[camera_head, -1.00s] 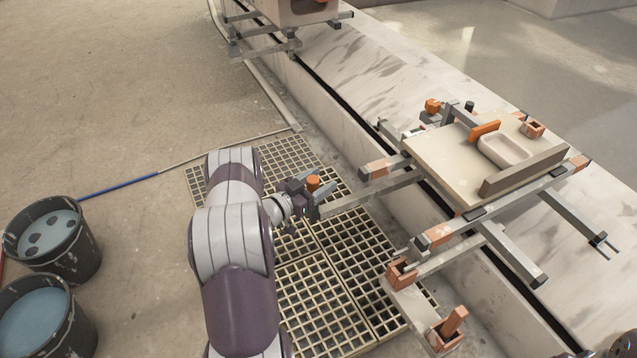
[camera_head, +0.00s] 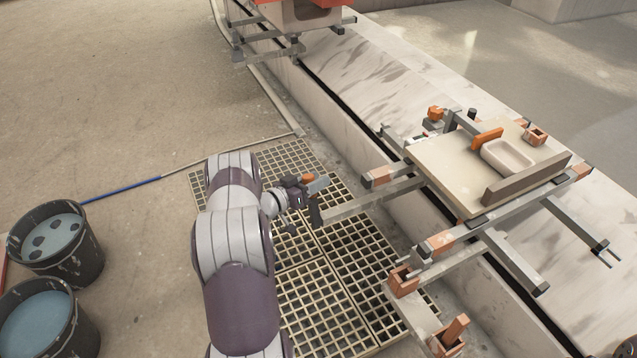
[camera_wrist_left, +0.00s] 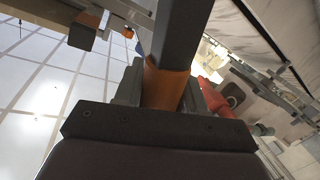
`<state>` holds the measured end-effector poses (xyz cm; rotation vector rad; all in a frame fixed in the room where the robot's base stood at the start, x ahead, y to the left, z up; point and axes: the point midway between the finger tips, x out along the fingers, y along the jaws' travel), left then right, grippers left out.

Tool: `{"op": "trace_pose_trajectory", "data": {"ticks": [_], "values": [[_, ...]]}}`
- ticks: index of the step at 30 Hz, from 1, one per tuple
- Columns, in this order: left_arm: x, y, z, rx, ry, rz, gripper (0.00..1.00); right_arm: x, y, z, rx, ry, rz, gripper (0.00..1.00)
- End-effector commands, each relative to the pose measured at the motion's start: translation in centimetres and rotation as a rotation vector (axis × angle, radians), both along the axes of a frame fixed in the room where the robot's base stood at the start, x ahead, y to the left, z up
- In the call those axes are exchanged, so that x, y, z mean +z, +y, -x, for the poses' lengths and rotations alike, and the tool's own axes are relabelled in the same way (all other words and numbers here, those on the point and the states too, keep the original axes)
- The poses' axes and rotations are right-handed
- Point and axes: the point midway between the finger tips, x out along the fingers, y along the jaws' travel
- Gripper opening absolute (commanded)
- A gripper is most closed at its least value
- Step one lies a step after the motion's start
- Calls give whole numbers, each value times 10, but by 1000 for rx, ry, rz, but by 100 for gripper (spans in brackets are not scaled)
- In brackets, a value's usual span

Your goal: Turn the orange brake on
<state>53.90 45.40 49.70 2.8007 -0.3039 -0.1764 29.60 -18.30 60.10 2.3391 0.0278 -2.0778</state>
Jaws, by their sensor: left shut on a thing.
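My left gripper (camera_head: 314,200) is over the floor grating, at the near end of a grey bar (camera_head: 362,200) that sticks out from the carriage. It is shut on the orange brake lever (camera_head: 308,178), whose orange part and short grey piece show just above the fingers. In the left wrist view, a grey bar with an orange band (camera_wrist_left: 166,84) stands between the two fingers (camera_wrist_left: 160,98). The fingers hide part of the lever and its pivot. My right gripper is not in view.
The carriage carries a cream board (camera_head: 440,170) with a basin (camera_head: 508,156) and an orange handle (camera_head: 487,138). Orange-brown blocks (camera_head: 437,243) sit on its bars. Two buckets (camera_head: 80,268) stand at left. A blue pole (camera_head: 118,187) lies on the floor.

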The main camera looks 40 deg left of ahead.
Motion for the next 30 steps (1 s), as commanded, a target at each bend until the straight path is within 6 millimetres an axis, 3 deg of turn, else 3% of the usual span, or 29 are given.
{"op": "trace_pose_trajectory", "data": {"ticks": [15, 30], "values": [[-30, 31, -15, 2, 187, 359, 0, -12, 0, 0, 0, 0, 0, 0], [-41, 38, -19, 2, 251, 483, 0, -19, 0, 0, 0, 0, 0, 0]]}}
